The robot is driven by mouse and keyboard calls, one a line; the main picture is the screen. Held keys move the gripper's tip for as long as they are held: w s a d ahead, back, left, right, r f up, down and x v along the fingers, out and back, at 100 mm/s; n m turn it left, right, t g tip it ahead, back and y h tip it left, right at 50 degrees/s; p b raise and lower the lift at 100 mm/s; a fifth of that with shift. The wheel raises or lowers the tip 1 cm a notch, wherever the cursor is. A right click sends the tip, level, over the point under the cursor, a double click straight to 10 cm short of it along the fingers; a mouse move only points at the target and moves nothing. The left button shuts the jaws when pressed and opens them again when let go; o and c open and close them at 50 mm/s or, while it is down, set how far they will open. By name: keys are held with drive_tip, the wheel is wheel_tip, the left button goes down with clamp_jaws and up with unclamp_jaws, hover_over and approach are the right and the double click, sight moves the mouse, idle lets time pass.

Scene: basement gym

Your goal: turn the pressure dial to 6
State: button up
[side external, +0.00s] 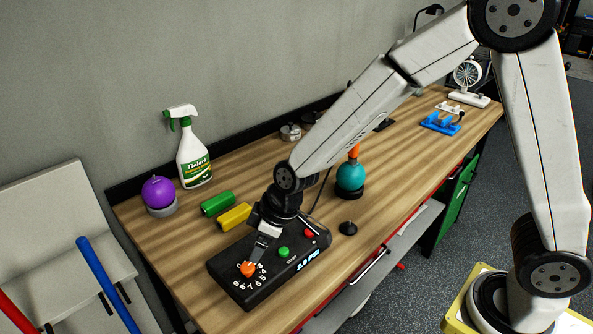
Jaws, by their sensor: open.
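The black control box (285,276) sits near the front left of the wooden table. The orange pressure dial (248,269) is on its left part, with white numbers around it; several, such as 6, 7, 8 and 9, can be read. Which number the dial points to is too small to tell. A blue display on the box's front face seems to read 2.0 psi. My gripper (256,256) is open and points down at the dial, its fingers right at or just above it. I cannot tell whether they touch it.
A green button (283,252) and a red one (309,233) are on the same box. Yellow (235,217) and green (218,203) blocks, a spray bottle (194,155) and a purple ball (159,191) stand behind.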

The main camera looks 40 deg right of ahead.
sight(248, 266)
idle(0.4)
drive_tip(key=shift+w+d+n+g+y, duration=0.25)
drive_tip(key=shift+n+g, duration=0.1)
drive_tip(key=shift+n, duration=0.75)
drive_tip(key=shift+w+d+n+g+y, duration=0.25)
drive_tip(key=shift+n+g, duration=0.1)
drive_tip(key=shift+n, duration=0.75)
drive_tip(key=shift+f, duration=0.1)
drive_tip(key=shift+x, duration=3.85)
clamp_jaws()
